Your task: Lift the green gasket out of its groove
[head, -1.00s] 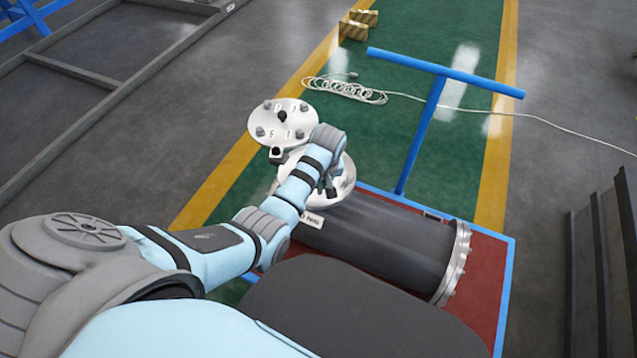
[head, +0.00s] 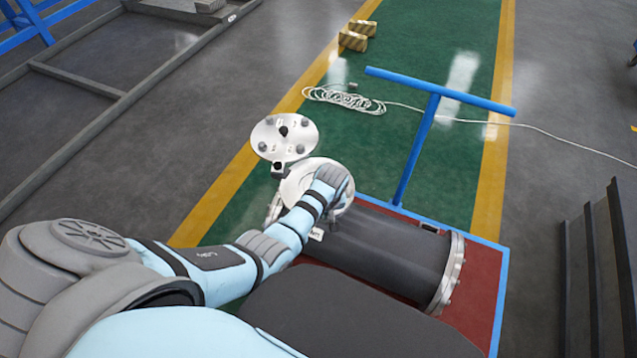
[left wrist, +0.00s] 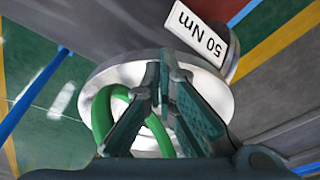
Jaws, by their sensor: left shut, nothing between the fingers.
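The green gasket (left wrist: 103,105) shows in the left wrist view as a curved band on the pale metal flange face (left wrist: 131,75). Part of it is hidden behind my left gripper (left wrist: 168,72), whose fingers are together and empty in front of the flange. I cannot tell whether the fingertips touch it. In the head view, the flange (head: 296,184) is at the left end of the dark shell (head: 390,252), partly covered by my left wrist. The gasket does not show there. My right gripper is not in view.
A round bolted cover (head: 268,136) stands swung open beside the flange. A white tag (left wrist: 203,32) reading "50 Nm" is near the fingers. The shell lies on a red, blue-edged cart with a blue T-handle (head: 418,145). A coiled pale cable (head: 345,100) lies on the green floor.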

